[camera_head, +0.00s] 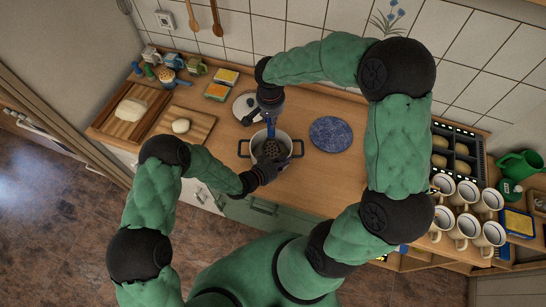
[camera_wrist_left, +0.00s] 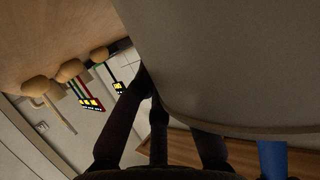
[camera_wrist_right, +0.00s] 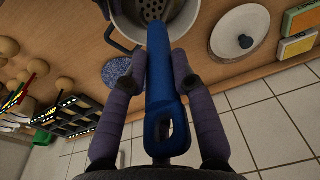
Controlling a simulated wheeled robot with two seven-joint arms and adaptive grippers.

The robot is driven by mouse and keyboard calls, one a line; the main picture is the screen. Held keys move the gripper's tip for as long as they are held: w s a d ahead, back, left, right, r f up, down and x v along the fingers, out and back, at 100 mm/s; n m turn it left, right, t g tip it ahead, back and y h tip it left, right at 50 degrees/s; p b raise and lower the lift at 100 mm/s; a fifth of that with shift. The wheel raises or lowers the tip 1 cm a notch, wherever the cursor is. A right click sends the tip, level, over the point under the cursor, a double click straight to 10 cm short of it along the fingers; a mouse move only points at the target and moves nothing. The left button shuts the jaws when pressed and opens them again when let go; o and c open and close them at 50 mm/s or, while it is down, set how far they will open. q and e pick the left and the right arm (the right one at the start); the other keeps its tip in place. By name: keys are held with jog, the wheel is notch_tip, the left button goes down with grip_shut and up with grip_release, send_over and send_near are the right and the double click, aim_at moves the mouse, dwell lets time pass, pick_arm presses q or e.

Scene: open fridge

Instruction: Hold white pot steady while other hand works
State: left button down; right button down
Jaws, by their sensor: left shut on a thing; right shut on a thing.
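The white pot (camera_head: 285,141) stands upright on the wooden counter, with a dark handle on each side. My left gripper (camera_head: 266,172) is shut at the pot's near side; its exact contact is hidden. The pot's wall (camera_wrist_left: 230,60) fills much of the left wrist view. My right gripper (camera_head: 270,104) is above the pot's far side, shut on the blue handle of a slotted ladle (camera_wrist_right: 163,95). The ladle's perforated head (camera_head: 271,150) is inside the pot, and also shows in the right wrist view (camera_wrist_right: 152,9).
A lid (camera_head: 247,108) lies behind the pot at left. A round blue mat (camera_head: 331,134) lies to its right. Cutting boards with dough (camera_head: 180,126) are at left. Several mugs (camera_head: 466,211) and a dark divided tray (camera_head: 455,150) stand at right.

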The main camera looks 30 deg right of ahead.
jog(key=shift+s+a, duration=0.2)
jog(key=shift+a, duration=0.2)
jog(key=shift+f, duration=0.15)
jog(key=shift+f, duration=1.7)
jog(key=shift+r, duration=0.15)
jog(key=shift+r, duration=1.4)
jog(key=shift+w, duration=0.15)
